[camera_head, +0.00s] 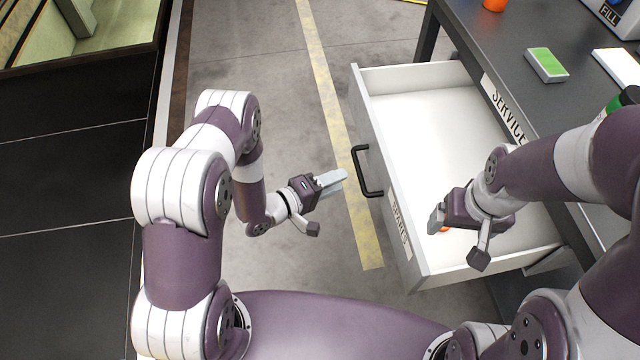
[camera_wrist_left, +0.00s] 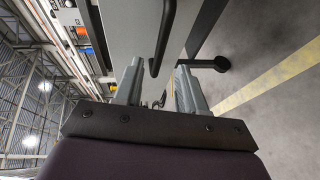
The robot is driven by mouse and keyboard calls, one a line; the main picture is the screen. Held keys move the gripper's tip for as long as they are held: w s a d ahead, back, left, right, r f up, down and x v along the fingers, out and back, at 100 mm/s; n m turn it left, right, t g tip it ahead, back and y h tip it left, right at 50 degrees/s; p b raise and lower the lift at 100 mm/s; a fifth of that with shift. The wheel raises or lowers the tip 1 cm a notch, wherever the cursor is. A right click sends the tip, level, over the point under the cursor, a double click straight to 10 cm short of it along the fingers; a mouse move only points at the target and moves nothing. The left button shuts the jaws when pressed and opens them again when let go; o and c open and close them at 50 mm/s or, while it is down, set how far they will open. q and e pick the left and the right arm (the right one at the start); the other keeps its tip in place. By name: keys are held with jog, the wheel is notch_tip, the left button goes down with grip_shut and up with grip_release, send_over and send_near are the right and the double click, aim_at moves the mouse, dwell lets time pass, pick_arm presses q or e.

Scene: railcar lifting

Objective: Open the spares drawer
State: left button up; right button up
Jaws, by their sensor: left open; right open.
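The white spares drawer (camera_head: 432,135) is pulled far out from under the dark service bench (camera_head: 545,100). Its front carries a SPARES label (camera_head: 399,231) and a black bar handle (camera_head: 366,171). My left gripper (camera_head: 332,182) is open and empty, a little to the left of the handle and apart from it. In the left wrist view the handle (camera_wrist_left: 163,40) shows beyond the open fingers (camera_wrist_left: 160,85). My right gripper (camera_head: 437,215) is open above the near part of the drawer. A small orange thing (camera_head: 444,230) is partly hidden beneath it.
A green-topped box (camera_head: 546,65), an orange item (camera_head: 494,4) and a FILL-labelled device (camera_head: 615,15) stand on the bench. Concrete floor with a yellow line (camera_head: 335,110) is clear left of the drawer. A dark panelled surface (camera_head: 65,200) lies at far left.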

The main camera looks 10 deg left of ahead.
pick_arm(q)
jog(key=v, duration=0.4)
jog(key=shift+s+a+r, duration=0.1)
jog(key=shift+s+a, duration=0.15)
jog(key=shift+a, duration=0.05)
